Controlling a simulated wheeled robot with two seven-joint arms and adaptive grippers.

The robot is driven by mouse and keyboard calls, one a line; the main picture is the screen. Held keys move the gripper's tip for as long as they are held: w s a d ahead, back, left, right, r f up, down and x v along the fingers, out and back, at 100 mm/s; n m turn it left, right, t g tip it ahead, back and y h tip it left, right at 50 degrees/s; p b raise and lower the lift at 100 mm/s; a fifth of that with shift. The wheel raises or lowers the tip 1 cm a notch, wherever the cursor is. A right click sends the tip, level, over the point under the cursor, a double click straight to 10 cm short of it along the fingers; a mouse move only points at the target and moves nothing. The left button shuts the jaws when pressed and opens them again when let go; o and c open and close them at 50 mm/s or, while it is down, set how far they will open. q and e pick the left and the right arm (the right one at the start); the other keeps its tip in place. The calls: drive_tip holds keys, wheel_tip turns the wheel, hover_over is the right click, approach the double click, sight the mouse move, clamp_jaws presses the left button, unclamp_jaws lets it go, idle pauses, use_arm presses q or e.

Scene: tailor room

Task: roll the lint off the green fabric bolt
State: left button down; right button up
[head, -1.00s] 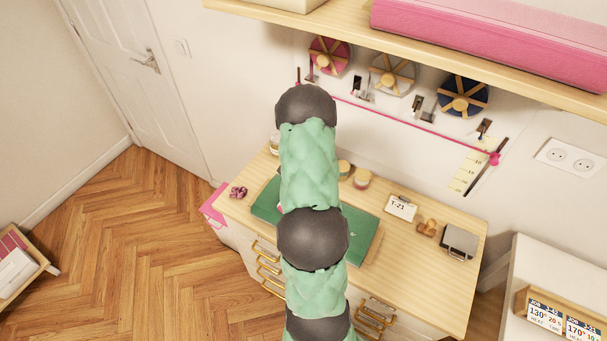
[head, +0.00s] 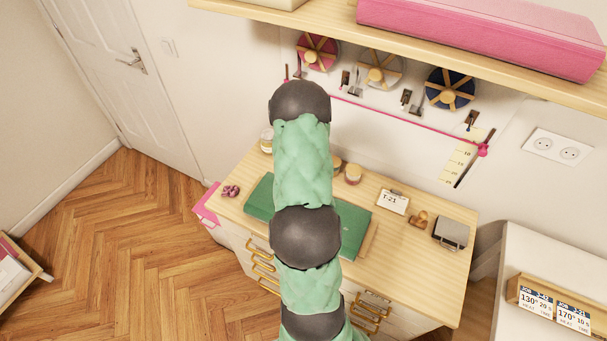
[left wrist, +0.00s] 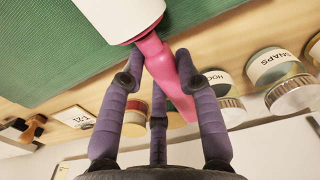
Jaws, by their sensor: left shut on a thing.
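The green fabric bolt (head: 354,228) lies flat on the wooden table, its middle covered by my arm in the head view. Its ribbed green surface (left wrist: 45,50) fills the upper left of the left wrist view. My left gripper (left wrist: 163,66) has purple fingers shut on the pink handle (left wrist: 172,80) of the lint roller. The roller's white head (left wrist: 118,14) is over the fabric's edge; I cannot tell whether it touches. In the head view my arm hides the gripper and roller. No lint can be made out. My right gripper is not in view.
A T-21 card (head: 393,201), a small wooden object (head: 418,219) and a grey metal box (head: 451,232) sit on the table's right (head: 420,275). A pink scrunchie (head: 231,191) lies left. A shelf (head: 480,56) overhangs behind.

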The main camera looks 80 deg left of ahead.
use_arm(q)
drive_tip(key=shift+w+d, duration=0.3)
drive_tip(key=shift+w, duration=0.05)
drive_tip(key=shift+w+d, duration=0.1)
drive_tip(key=shift+w+d, duration=0.8)
drive_tip(key=shift+w, duration=0.25)
drive_tip(key=shift+w+d+f, duration=0.1)
drive_tip(key=shift+w+d, duration=0.9)
drive_tip(key=shift+w, duration=0.2)
drive_tip(key=shift+w+d, duration=0.95)
drive_tip(key=shift+w, duration=0.2)
